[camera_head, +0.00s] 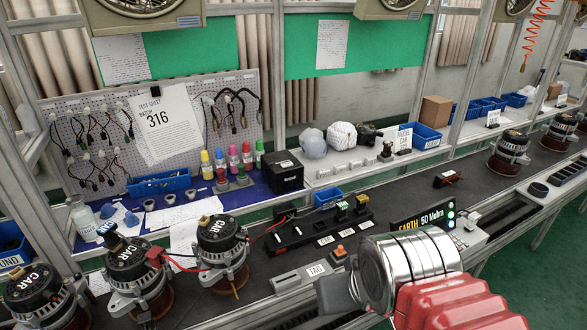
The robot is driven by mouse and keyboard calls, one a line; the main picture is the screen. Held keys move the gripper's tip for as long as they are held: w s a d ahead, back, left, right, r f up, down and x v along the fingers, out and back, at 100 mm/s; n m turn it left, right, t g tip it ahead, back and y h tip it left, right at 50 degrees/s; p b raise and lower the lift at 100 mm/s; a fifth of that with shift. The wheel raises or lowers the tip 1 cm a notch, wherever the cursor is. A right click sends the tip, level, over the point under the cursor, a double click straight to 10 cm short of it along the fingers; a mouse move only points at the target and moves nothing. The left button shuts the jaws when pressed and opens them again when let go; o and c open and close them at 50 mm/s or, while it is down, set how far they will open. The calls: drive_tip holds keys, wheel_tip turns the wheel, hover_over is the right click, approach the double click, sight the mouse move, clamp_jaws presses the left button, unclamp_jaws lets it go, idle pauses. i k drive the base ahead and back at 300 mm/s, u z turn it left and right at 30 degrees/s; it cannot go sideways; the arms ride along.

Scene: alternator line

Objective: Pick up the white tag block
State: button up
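A light grey-white block (300,275) labelled TAG lies on the dark bench surface, in front of the black terminal strip (312,232). My arm comes in from the lower right, with a red ribbed part and a shiny metal cylinder. The grey end of my gripper (338,291) shows just right of and below the block, overlapping its near side in the picture. I cannot tell whether they touch. The fingers are not clearly visible, so their opening is hidden.
Several alternators labelled CAR (222,244) stand at left, with red leads running to the strip. An EARTH 50 Mohm display (424,219) stands behind my arm. The dark belt at right is mostly clear.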

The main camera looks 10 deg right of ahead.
sight(322, 174)
drive_tip(key=u, duration=0.4)
drive_tip(key=i, duration=0.9)
drive_tip(key=u, duration=0.3)
